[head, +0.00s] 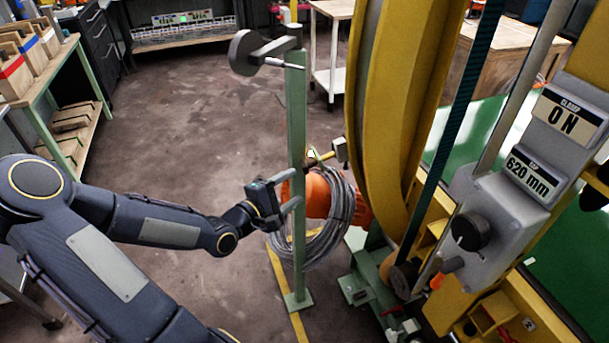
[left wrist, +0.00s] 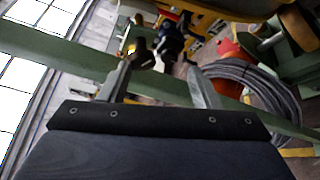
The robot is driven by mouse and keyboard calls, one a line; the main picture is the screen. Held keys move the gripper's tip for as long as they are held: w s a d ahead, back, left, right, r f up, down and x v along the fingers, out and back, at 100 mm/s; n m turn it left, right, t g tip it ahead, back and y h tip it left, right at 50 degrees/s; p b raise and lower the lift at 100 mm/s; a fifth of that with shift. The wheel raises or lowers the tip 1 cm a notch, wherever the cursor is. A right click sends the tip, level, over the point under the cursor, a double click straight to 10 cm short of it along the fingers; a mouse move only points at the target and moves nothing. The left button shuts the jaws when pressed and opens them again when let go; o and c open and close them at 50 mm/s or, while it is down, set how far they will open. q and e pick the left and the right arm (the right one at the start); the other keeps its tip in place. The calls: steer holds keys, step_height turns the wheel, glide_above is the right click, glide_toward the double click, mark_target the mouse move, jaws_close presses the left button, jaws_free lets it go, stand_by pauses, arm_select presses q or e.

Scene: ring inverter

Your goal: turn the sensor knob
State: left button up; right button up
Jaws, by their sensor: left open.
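My left gripper (head: 294,189) is open beside the upright green post (head: 297,120) in the head view. In the left wrist view its two fingers (left wrist: 157,68) are spread and empty, with the post (left wrist: 60,58) crossing behind them. Beyond the fingertips is a dark knob-like part (left wrist: 141,56) beside a black fitting (left wrist: 170,40); I take it to be the sensor knob, but cannot be sure. In the head view, a small yellow-tipped bracket (head: 318,158) and a grey block (head: 341,149) sit just above the gripper. My right gripper is not in view.
A coil of grey cable (head: 342,215) hangs behind the post. A big yellow ring (head: 395,100) stands to the right. A grey control box with a black knob (head: 470,232) and displays reading "ON" and "620 mm" (head: 532,175) is at the far right.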

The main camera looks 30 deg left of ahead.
mark_target(306, 169)
arm_select(q)
steer(key=shift+n+t, duration=0.7)
steer(key=shift+n, duration=0.1)
steer(key=shift+w+r+b, duration=0.2)
steer(key=shift+w+b, duration=0.15)
steer(key=shift+w, duration=0.9)
steer(key=shift+w+r+b, duration=0.25)
steer(key=shift+w+b, duration=0.05)
steer(key=shift+w, duration=0.95)
steer(key=shift+w+r+b, duration=0.2)
steer(key=shift+w+b, duration=0.15)
steer(key=shift+w, duration=0.9)
steer(key=c, duration=1)
steer(key=shift+d+f+m+t+y+b, duration=0.1)
steer(key=shift+f+m+t+y+b, duration=0.45)
steer(key=shift+b, duration=0.65)
steer(key=m+t+b, duration=0.1)
steer(key=m+b, duration=0.1)
steer(key=b, duration=0.1)
steer(key=shift+r+m+t+b, duration=0.1)
steer(key=shift+m+t+b, duration=0.15)
steer(key=shift+t+b, duration=0.1)
steer(key=shift+r+m+t+b, duration=0.2)
steer(key=shift+m+t+b, duration=0.5)
steer(key=shift+m+b, duration=0.65)
